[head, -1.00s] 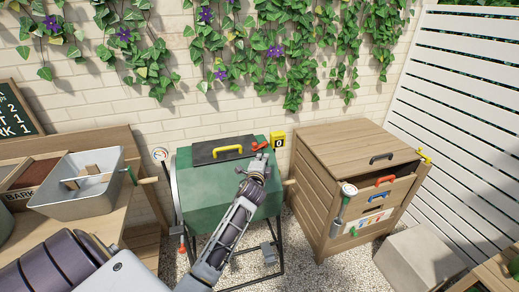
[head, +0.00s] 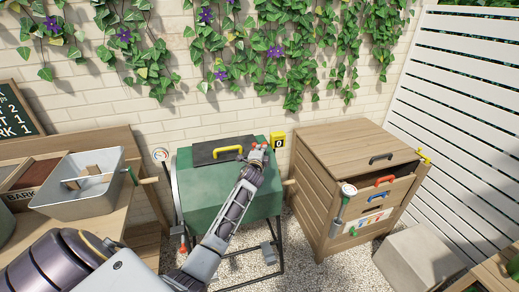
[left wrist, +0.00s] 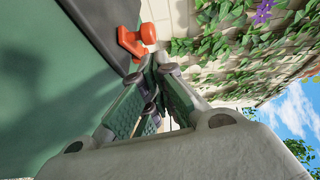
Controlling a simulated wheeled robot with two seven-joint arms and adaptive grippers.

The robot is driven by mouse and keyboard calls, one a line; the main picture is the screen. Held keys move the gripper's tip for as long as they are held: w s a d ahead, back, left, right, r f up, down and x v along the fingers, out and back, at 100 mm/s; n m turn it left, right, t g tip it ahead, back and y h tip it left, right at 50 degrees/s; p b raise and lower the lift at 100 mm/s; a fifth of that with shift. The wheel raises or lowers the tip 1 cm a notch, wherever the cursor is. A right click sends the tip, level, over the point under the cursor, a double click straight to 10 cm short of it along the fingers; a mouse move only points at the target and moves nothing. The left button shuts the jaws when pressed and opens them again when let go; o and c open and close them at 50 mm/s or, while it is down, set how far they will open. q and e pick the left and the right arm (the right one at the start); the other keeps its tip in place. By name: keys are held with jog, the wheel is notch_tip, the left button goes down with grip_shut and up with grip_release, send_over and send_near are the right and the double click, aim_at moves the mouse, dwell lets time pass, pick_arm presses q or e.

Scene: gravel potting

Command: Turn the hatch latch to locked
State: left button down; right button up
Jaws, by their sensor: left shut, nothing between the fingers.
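The green drum (head: 190,192) stands on a dark frame against the brick wall. Its dark grey hatch (head: 207,154) lies closed on top and carries a yellow handle (head: 228,151). The red-orange hatch latch (head: 253,145) is at the hatch's right end, partly hidden behind my left gripper (head: 258,154). In the left wrist view the latch (left wrist: 132,42) shows as a knob and bar at the hatch's edge, just beyond and left of the shut, empty fingers (left wrist: 158,78). I cannot tell whether they touch it. My right gripper is not in view.
A yellow counter marked 0 (head: 278,140) is just right of the latch. A wooden cabinet (head: 345,150) with coloured handles stands right of the drum. A grey bin (head: 85,195) sits on the bench at left. Gravel shows below the drum.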

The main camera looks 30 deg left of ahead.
pick_arm(q)
jog(key=shift+w+a+f, duration=0.1)
jog(key=shift+w+a, duration=0.15)
jog(key=shift+a, duration=0.3)
jog(key=shift+a+p, duration=0.1)
jog(key=shift+p, duration=0.2)
jog(key=shift+s+a, duration=0.1)
jog(key=shift+t+h+p, duration=0.3)
jog(key=shift+a+m+h+p, duration=0.35)
jog(key=shift+m+h+p, duration=0.25)
jog(key=shift+m+p, duration=0.15)
dwell(0.5)
